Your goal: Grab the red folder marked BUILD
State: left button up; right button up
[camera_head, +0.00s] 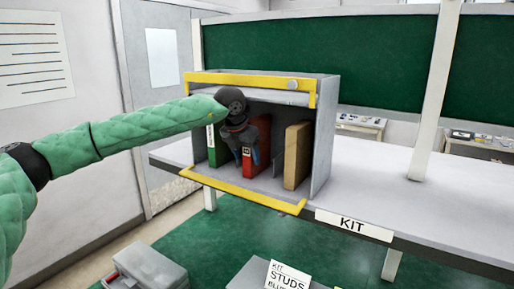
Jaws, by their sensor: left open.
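The red folder (260,142) stands upright in the grey box on the table, between a green folder (217,146) and a tan folder (297,155). Its small spine label is too small to read. My left gripper (247,160) is open at the front of the box, pointing down close to the red folder's spine. It covers part of the red folder, and I cannot tell whether the fingers touch it. My right gripper is not in view.
The grey box (326,135) has a yellow bar (250,82) across its top front and a yellow lower front edge (240,191). A KIT sign (354,225) hangs on the table edge. Bare tabletop (385,185) lies to the right. Grey bins (150,268) stand below in front.

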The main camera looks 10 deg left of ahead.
pick_arm(q)
jog(key=c, duration=1.2)
